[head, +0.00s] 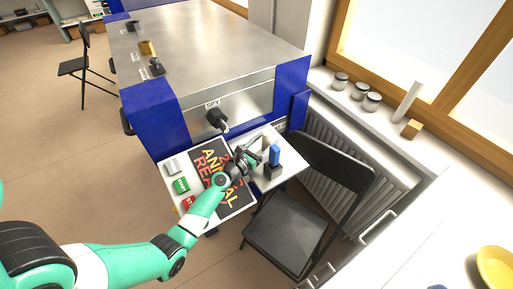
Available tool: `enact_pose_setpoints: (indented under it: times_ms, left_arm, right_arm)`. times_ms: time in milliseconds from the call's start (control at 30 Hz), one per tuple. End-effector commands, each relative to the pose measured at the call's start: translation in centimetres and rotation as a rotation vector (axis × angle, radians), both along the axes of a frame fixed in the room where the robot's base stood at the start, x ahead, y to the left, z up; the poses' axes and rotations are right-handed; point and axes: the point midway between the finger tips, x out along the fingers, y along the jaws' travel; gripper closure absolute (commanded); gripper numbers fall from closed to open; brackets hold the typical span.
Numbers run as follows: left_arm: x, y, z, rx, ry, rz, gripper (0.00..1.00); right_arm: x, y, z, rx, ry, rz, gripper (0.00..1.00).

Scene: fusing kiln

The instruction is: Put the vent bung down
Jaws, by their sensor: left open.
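My left gripper (258,157) is open over the small white shelf at the kiln's front, just left of an upright blue piece on a dark block (275,168). I cannot tell whether they touch. No label marks the vent bung. Dark plug-like pieces (156,68) and a brass-coloured piece (148,47) are on the kiln top (210,45). A black plug (217,118) sticks out of the kiln front below a label that seems to read SPY. My right gripper is not in view.
The white shelf (293,160) carries a dark printed board (238,200) and green and red blocks (181,185). A black folding chair (290,225) stands close on the right. Jars (359,91) line the windowsill. Much of the kiln top is bare.

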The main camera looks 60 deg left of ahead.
Motion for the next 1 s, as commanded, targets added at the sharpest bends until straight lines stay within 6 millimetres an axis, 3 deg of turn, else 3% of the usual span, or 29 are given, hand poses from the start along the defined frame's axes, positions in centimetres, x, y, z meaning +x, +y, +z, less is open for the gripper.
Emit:
enact_pose_setpoints:
  times_ms: [300,500,1000]
  left_arm:
    - [-7.0,-3.0,0.0,-0.003,0.003,0.001,0.30]
    - [-9.8,-4.3,-0.1,-0.002,0.001,0.001,0.30]
    - [-10.3,-4.5,0.0,0.000,0.001,0.000,0.30]
  right_arm:
    - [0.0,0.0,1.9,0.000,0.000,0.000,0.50]
    - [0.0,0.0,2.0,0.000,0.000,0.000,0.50]
    - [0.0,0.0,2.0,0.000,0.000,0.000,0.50]
